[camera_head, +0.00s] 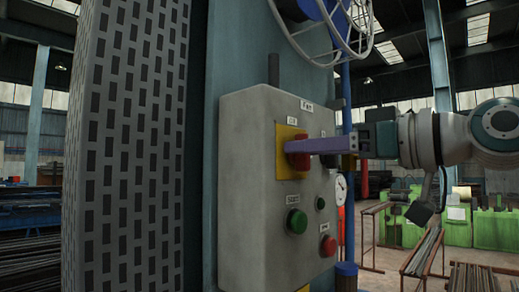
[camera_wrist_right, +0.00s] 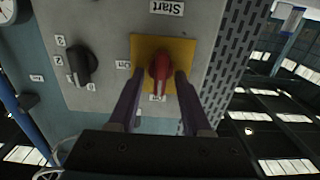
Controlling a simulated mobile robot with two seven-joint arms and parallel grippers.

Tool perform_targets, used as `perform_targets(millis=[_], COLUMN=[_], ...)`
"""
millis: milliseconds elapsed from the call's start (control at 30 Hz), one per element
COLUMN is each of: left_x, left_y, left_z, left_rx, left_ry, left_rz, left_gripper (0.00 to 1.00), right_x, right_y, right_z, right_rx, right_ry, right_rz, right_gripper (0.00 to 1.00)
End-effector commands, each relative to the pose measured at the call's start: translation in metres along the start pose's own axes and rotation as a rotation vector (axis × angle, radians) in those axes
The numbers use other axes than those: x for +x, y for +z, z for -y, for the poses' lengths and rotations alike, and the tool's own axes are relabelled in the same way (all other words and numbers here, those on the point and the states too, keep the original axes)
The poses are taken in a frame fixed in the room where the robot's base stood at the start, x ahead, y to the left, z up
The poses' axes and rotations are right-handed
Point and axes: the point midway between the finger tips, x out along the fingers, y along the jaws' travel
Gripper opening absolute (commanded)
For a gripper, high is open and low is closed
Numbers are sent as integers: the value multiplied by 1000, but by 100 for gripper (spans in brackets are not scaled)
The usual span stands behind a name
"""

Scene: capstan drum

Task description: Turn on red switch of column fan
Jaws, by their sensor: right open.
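The red switch (camera_head: 300,159) is a rotary knob on a yellow plate (camera_head: 283,152) on the front of a grey control box (camera_head: 255,200). In the right wrist view the red switch (camera_wrist_right: 160,66) sits between the two purple fingertips of my right gripper (camera_wrist_right: 158,80). A gap shows on each side of it, wider on the left. In the head view my right gripper (camera_head: 292,147) comes in from the right, and its near finger covers part of the switch. Its jaws are open. My left gripper is in neither view.
A green button (camera_head: 296,221) and a red button (camera_head: 328,246) sit below on the box. A black rotary knob (camera_wrist_right: 83,66) is beside the yellow plate. A perforated panel (camera_head: 125,150) stands at left.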

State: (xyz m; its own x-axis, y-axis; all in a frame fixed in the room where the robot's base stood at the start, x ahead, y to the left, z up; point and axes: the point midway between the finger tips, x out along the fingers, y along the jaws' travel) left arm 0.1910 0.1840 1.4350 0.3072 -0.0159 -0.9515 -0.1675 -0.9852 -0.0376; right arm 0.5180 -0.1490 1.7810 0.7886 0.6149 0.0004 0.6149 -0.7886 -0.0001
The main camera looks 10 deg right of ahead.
Motion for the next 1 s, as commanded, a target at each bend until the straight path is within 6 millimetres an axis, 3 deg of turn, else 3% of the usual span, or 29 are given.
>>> perform_targets(millis=[200, 600, 1000], left_x=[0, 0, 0], left_y=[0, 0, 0], left_z=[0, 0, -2], left_rx=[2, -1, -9], left_ry=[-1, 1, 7], left_rz=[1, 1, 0], left_gripper=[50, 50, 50], right_x=[0, 0, 0], right_y=[0, 0, 0], right_z=[0, 0, 0], right_rx=[0, 0, 0], right_ry=[0, 0, 0], right_rz=[0, 0, 0], right_gripper=[46, 2, 0])
